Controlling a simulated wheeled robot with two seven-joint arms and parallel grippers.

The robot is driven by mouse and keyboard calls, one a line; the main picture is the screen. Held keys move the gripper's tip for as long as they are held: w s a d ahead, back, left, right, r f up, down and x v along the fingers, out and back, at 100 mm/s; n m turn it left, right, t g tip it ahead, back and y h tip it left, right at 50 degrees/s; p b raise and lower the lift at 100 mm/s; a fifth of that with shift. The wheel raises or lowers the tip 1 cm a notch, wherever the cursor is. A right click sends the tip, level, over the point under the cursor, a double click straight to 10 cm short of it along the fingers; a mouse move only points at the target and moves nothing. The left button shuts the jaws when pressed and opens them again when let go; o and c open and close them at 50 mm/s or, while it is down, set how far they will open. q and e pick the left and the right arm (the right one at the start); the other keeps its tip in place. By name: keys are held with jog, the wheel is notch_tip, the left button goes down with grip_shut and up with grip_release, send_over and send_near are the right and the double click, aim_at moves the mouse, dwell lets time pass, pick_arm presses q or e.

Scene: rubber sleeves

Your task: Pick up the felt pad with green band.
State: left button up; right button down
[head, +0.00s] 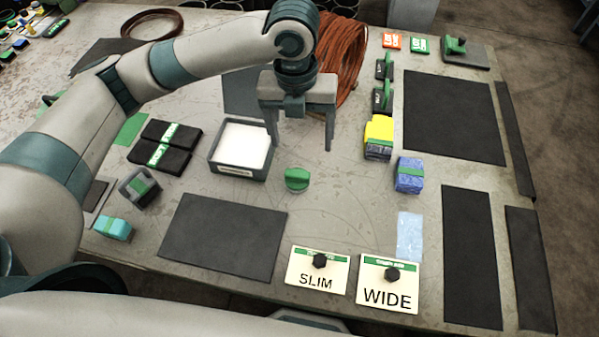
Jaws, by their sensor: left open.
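Several small items carry a green band, and I cannot tell for sure which is the felt pad. A dark grey block (138,187) with a green band sits on the table at the left. A light cyan block (112,228) with a green band lies just below it. A blue block (408,175) with a green band is right of centre. My left gripper (300,147) is open and empty, pointing down above the table's middle, apart from all of these blocks. My right gripper is out of view.
A green knob-like piece (297,179) stands just below my left gripper. A grey tray (214,168) with a white filling and black banded slabs (166,147) lie to the left. SLIM (318,283) and WIDE (388,298) cards lie in front. Dark mats (222,237) lie flat.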

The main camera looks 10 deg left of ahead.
pick_arm(q)
jog(key=shift+w+a+r+m+y, duration=0.3)
jog(key=shift+w+a+r+m, duration=0.15)
jog(key=shift+a+r, duration=0.25)
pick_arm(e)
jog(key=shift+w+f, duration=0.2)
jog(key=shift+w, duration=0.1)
pick_arm(q)
jog(key=shift+f, duration=0.3)
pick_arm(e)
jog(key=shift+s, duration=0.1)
pick_arm(q)
jog(key=p, duration=0.3)
send_near(296, 173)
notch_tip(296, 173, down, 5)
jog(key=shift+f, duration=0.2)
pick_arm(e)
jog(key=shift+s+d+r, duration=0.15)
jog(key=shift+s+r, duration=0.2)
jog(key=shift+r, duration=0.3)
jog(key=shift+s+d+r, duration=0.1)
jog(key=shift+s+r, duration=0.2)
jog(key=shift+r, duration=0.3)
